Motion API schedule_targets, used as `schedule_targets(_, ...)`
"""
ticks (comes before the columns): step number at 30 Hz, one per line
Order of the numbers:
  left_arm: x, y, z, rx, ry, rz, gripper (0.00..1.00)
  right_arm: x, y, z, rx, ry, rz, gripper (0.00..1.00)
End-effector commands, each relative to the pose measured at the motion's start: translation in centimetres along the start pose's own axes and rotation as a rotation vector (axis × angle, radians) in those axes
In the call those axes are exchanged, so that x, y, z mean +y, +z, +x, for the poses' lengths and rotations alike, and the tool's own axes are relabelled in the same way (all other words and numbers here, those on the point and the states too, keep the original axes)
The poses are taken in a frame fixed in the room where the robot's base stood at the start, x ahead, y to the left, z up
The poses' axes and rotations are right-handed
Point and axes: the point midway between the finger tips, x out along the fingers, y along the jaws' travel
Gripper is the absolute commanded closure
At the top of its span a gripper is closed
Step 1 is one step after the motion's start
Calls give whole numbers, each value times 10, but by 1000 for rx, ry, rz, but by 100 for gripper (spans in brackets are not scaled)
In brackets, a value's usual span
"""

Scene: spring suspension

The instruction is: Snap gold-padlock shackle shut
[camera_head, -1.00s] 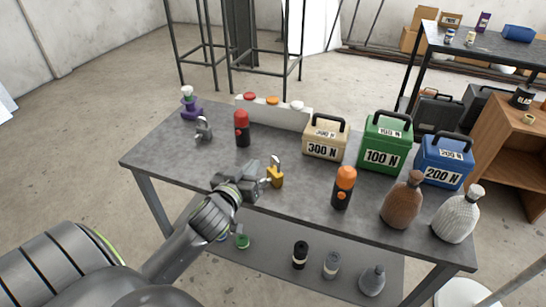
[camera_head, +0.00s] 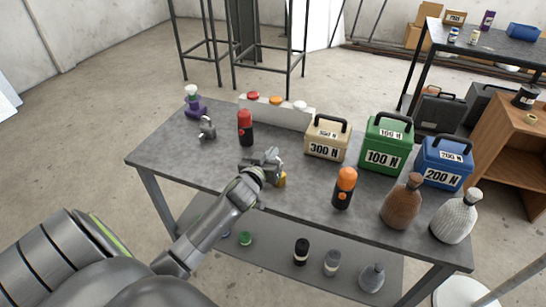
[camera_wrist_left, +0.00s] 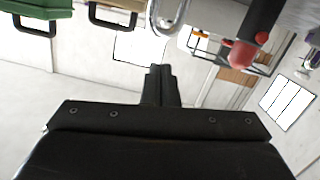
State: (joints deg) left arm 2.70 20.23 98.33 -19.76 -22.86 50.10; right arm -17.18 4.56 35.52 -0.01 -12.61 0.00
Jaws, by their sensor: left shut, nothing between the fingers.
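The gold padlock (camera_head: 282,180) stands near the middle of the grey table (camera_head: 225,172). Its small gold body shows just below and right of my left gripper (camera_head: 272,160), which hides most of it and its shackle in the head view. My left gripper is shut and empty. In the left wrist view, which looks upside down, its closed fingertips (camera_wrist_left: 160,72) are at the centre. A silver shackle loop (camera_wrist_left: 167,22) shows at the top edge, apart from the fingers in that picture. I cannot tell whether the shackle is latched. My right gripper is out of view.
A grey padlock (camera_head: 207,128) and a red-topped bottle (camera_head: 245,128) stand behind left. An orange-topped bottle (camera_head: 344,188) stands to the right. Beige (camera_head: 327,137), green (camera_head: 386,145) and blue (camera_head: 444,163) boxes line the back right. The table's front left is clear.

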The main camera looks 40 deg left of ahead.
Motion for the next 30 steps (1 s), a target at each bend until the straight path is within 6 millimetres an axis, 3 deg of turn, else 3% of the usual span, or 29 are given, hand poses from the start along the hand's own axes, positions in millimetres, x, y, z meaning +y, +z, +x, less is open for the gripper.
schedule_targets(6, 0, 18, 5, 2, 1, -1, 100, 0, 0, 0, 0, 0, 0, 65)
schedule_targets(19, 0, 21, 5, 3, 2, 1, 100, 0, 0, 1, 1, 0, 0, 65)
schedule_targets(30, -4, 42, 8, 2, 1, 0, 100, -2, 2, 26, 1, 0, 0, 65)
